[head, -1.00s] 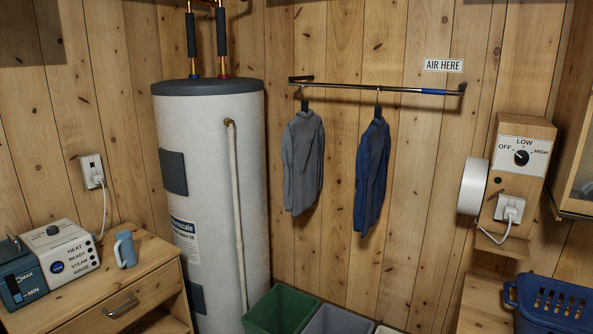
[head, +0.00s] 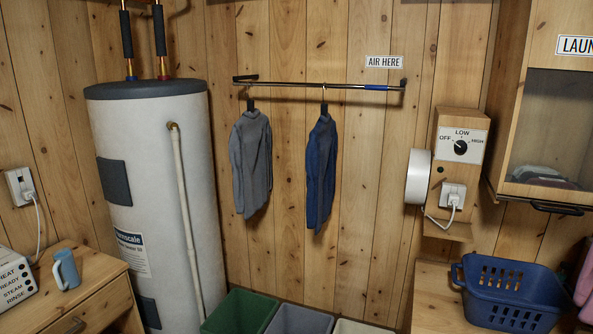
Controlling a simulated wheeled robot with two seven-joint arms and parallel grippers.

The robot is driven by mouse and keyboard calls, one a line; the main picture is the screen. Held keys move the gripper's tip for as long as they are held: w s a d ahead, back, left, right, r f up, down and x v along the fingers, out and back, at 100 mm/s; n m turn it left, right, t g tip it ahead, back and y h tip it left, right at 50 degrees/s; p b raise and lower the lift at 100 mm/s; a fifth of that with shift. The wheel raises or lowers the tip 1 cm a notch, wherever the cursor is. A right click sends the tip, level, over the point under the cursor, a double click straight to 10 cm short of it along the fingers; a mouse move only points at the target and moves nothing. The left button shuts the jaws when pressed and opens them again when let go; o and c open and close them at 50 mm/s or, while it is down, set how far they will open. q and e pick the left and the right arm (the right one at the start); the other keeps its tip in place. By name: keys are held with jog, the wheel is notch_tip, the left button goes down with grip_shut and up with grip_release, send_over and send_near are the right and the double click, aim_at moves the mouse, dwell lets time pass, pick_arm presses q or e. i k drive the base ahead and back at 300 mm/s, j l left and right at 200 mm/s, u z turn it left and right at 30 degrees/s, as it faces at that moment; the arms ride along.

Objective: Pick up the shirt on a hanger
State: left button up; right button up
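Two shirts on hangers hang from a dark wall rail (head: 300,85) in the head view. The grey shirt (head: 251,165) hangs on the left. The blue shirt (head: 320,175) hangs to its right, with a gap between them. The dark hanger tops (head: 324,106) show above the collars, hooked on the rail. Neither of my grippers is in view.
A white water tank (head: 150,200) stands left of the rail. Below are a green bin (head: 240,312) and a grey bin (head: 300,320). A heater dial box (head: 460,150), a blue basket (head: 512,290) and a glass-front cabinet (head: 545,120) are at right.

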aim_at(321, 149)
jog(key=i+j, duration=0.35)
jog(key=i, duration=0.2)
jog(key=i+j, duration=0.3)
jog(key=i, duration=0.25)
jog(key=l, duration=0.5)
jog(key=j+z, duration=0.1)
jog(key=z, duration=0.15)
jog(key=i+j, duration=0.05)
